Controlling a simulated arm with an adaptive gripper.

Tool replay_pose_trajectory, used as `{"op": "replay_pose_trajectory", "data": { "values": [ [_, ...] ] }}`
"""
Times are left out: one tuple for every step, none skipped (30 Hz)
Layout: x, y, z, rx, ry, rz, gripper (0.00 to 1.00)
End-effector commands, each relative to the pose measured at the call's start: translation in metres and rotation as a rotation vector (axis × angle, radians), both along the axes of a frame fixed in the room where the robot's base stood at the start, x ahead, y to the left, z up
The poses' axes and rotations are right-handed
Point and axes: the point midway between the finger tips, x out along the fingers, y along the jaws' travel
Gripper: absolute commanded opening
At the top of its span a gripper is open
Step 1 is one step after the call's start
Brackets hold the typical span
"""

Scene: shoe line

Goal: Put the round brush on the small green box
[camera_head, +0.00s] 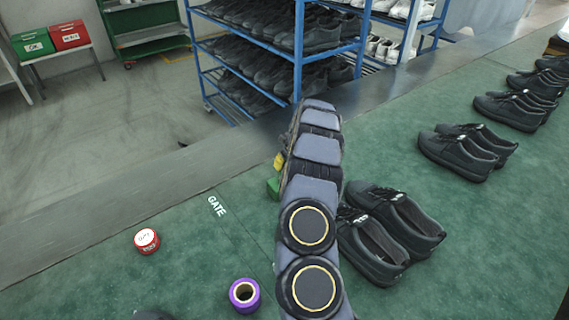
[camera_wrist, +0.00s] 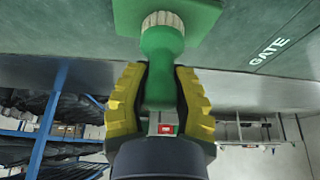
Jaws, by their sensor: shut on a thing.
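The round brush (camera_wrist: 162,45) has a green handle and a ring of whitish bristles. My gripper (camera_wrist: 160,75), with yellow and black fingers, is shut on its handle. The bristle end points away from my palm and overlaps the small green box (camera_wrist: 203,14) at the top of the wrist view. I cannot tell whether bristles and box touch. In the head view my arm hides the brush and most of the box; a green corner of the box (camera_head: 272,187) shows left of my arm, just below a yellow finger of my gripper (camera_head: 279,161).
On the green mat (camera_head: 195,270) stand a red tin (camera_head: 146,240) and a purple roll (camera_head: 244,294). A black shoe pair (camera_head: 385,235) lies close right of my arm, with more shoes beyond. A blue shoe rack (camera_head: 299,50) stands behind the table edge.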

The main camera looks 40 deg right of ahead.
Motion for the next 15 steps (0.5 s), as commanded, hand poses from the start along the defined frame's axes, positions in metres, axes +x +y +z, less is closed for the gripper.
{"op": "replay_pose_trajectory", "data": {
  "values": [
    [0.0001,-0.0001,-0.0027,-0.001,0.000,0.001,0.00],
    [0.0002,-0.0001,-0.0027,-0.001,-0.001,0.001,0.00],
    [0.0003,-0.0001,-0.0024,-0.001,-0.001,0.001,0.00],
    [0.0002,-0.0001,-0.0021,-0.002,-0.001,0.001,0.00],
    [0.0003,-0.0001,-0.0020,-0.002,-0.001,0.001,0.00],
    [0.0002,0.0000,-0.0021,0.000,-0.001,0.001,0.00],
    [0.0002,0.0000,-0.0021,0.000,-0.001,0.001,0.00],
    [0.0001,0.0001,-0.0026,0.000,-0.001,0.001,0.00],
    [0.0000,0.0002,-0.0037,0.000,0.000,0.001,0.00],
    [0.0001,0.0002,-0.0048,0.000,0.000,0.001,0.00],
    [-0.0001,0.0002,-0.0058,0.000,0.000,0.001,0.00],
    [-0.0001,0.0001,-0.0057,0.000,0.000,0.001,0.35],
    [-0.0001,0.0001,-0.0055,0.000,0.000,0.001,0.47],
    [-0.0001,0.0002,-0.0055,0.000,0.000,0.001,0.47],
    [0.0000,0.0002,-0.0053,0.000,0.000,0.001,0.47]
  ]
}}
